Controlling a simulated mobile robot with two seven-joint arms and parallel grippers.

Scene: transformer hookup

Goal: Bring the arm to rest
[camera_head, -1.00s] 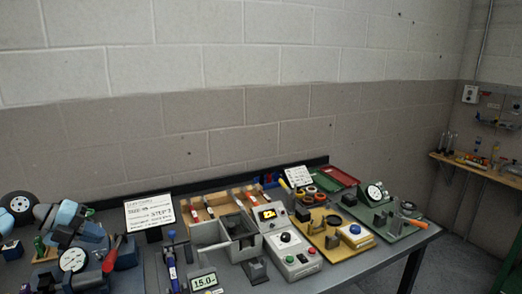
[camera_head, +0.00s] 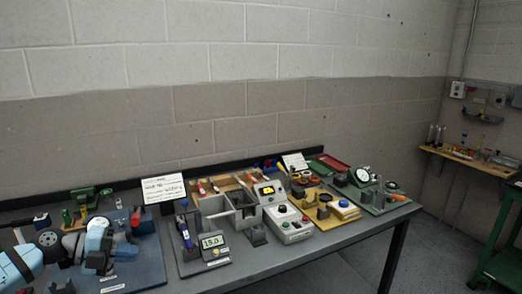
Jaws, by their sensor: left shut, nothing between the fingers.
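My left arm comes in low at the left with light blue links. My left gripper (camera_head: 104,266) is at the end of it, over the blue mat (camera_head: 146,266) at the left of the bench. It appears shut and holds nothing; its fingertips are small and hard to make out. My right gripper is not in view.
A green vise-like tool (camera_head: 91,194) stands behind my arm. A wooden shelf (camera_head: 470,160) is at the right.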

